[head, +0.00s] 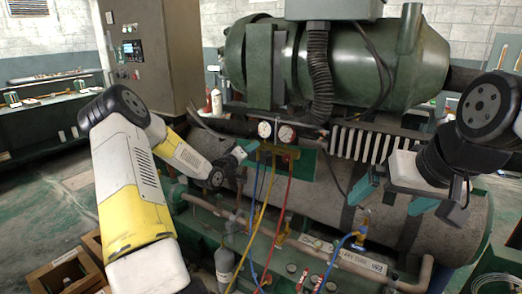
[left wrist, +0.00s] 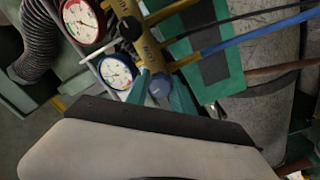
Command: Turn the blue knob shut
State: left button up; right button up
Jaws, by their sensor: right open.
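The blue knob (left wrist: 160,85) sits on the end of the yellow manifold body (left wrist: 150,50), beside the gauges, in the left wrist view. The teal fingers of my left gripper (left wrist: 161,92) lie close on both sides of it and appear to be shut on it. In the head view my left gripper (head: 243,150) is at the left side of the manifold, and I cannot make out the knob there. My right gripper (head: 395,196) is open and empty, well to the right of the manifold, above the service pipes.
Two gauges (head: 275,132) top the manifold. Yellow, blue and red hoses (head: 279,208) hang below it. A blue coupling (head: 352,243) joins the lower right pipe. A large green compressor (head: 380,62) is above, and a grey refrigerant cylinder (head: 224,268) stands at lower left.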

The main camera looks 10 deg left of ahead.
pick_arm(q)
grip_shut()
jog(key=m, duration=0.3)
jog(key=shift+m, duration=0.4)
jog(key=m, duration=0.6)
jog(key=shift+d, duration=0.1)
jog(key=m, duration=1)
jog(key=shift+m, duration=0.4)
